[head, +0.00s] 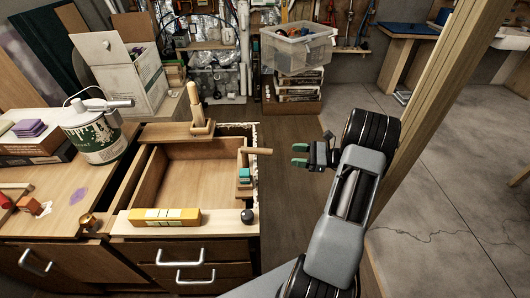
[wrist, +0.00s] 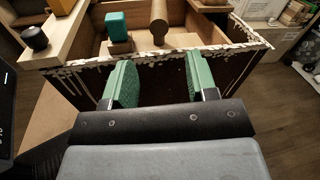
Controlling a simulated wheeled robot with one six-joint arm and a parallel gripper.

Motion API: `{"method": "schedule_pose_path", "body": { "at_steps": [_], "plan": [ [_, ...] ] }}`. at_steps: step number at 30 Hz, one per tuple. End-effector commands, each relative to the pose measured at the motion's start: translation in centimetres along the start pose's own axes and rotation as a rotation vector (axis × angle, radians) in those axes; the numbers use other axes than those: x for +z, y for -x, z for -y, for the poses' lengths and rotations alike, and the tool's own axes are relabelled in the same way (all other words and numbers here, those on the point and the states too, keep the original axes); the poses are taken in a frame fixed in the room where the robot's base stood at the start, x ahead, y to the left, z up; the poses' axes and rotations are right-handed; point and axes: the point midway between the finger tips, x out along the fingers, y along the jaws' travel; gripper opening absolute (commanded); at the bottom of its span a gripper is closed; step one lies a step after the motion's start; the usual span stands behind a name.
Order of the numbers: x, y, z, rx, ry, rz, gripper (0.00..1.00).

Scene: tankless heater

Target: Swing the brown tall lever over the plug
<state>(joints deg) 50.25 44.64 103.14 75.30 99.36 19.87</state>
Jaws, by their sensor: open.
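A brown wooden lever (head: 257,151) on a short post at the box's right edge points right, toward my gripper (head: 300,155). In the wrist view its round-ended bar (wrist: 158,24) lies ahead, between the finger lines. A second wooden lever (head: 193,97) stands upright, slightly tilted, on a block at the back; I cannot tell for sure which is the tall one. A teal block (head: 244,174) sits on a small wooden base near the first lever, also in the wrist view (wrist: 117,25). Whether it is the plug is unclear. My gripper's green fingers are apart and empty, right of the lever.
The open wooden box (head: 190,174) has a chipped white rim. A black knob (head: 247,216) and a yellow block (head: 165,217) sit on its front edge. A wooden post (head: 440,110) rises right of my arm. Floor right of the box is clear.

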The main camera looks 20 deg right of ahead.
Motion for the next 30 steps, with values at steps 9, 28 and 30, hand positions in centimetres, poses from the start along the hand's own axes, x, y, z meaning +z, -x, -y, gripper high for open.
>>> {"method": "schedule_pose_path", "body": {
  "at_steps": [9,28,30],
  "plan": [
    [0.2,-6.3,-0.1,0.007,0.0,-0.002,0.53],
    [0.0,-11.7,-0.1,0.004,0.001,-0.003,0.53],
    [0.0,-11.7,-0.1,0.004,0.001,-0.004,0.53]
  ]
}}
